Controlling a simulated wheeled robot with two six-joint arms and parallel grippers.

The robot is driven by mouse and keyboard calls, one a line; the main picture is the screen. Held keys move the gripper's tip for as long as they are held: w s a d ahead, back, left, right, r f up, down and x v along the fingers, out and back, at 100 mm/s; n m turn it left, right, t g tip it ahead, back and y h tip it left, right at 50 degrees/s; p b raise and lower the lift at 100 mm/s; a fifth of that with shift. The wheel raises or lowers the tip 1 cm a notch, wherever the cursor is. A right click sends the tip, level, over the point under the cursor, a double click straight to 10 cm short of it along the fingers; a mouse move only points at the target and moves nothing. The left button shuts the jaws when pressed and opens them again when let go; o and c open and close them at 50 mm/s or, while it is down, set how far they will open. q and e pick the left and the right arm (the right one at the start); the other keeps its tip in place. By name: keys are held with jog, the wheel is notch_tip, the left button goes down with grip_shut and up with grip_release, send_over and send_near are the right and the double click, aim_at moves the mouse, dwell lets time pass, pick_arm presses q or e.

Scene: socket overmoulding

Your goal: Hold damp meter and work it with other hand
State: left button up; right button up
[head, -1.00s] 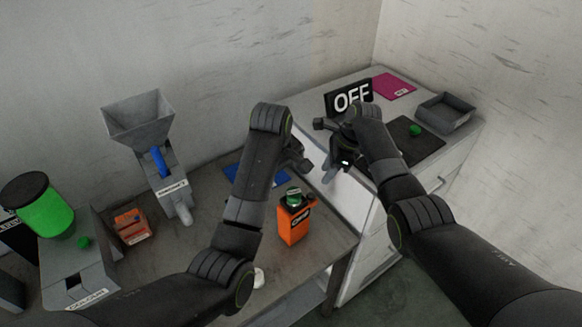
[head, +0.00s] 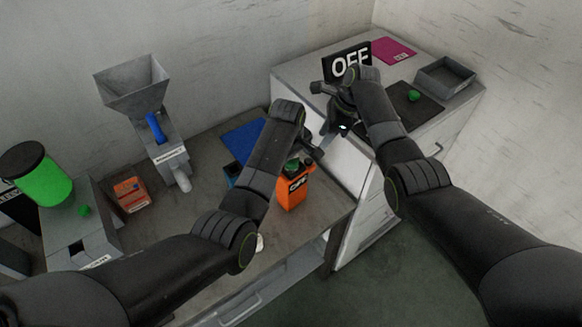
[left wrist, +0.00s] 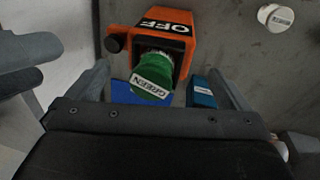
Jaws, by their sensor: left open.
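The orange damp meter (head: 292,192) stands upright on the grey table near its right edge, with an OFF label on its front. A green-capped piece marked GREEN (left wrist: 152,76) sits at its top. My left gripper (head: 309,150) is just above and behind the meter, partly hidden by my own arm. In the left wrist view its fingers (left wrist: 165,88) are apart and empty, with the meter (left wrist: 186,45) beyond and between them. My right gripper (head: 335,110) is over the front of the white cabinet, by the black OFF sign (head: 347,62); its jaws are unclear.
A blue mat (head: 243,138) and a small blue box (left wrist: 202,92) lie near the meter. A grey hopper (head: 133,88), an orange box (head: 130,194) and a green jar (head: 38,178) are to the left. The cabinet holds a grey tray (head: 446,77) and a magenta sheet (head: 394,50).

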aim_at(297, 180)
pick_arm(q)
jog(key=shift+w+f, duration=0.2)
jog(key=shift+f, duration=0.95)
jog(key=shift+w+f, duration=0.2)
jog(key=shift+f, duration=0.9)
jog(key=shift+c, duration=0.4)
jog(key=c, duration=1)
pick_arm(e)
grip_shut()
dwell(1.0)
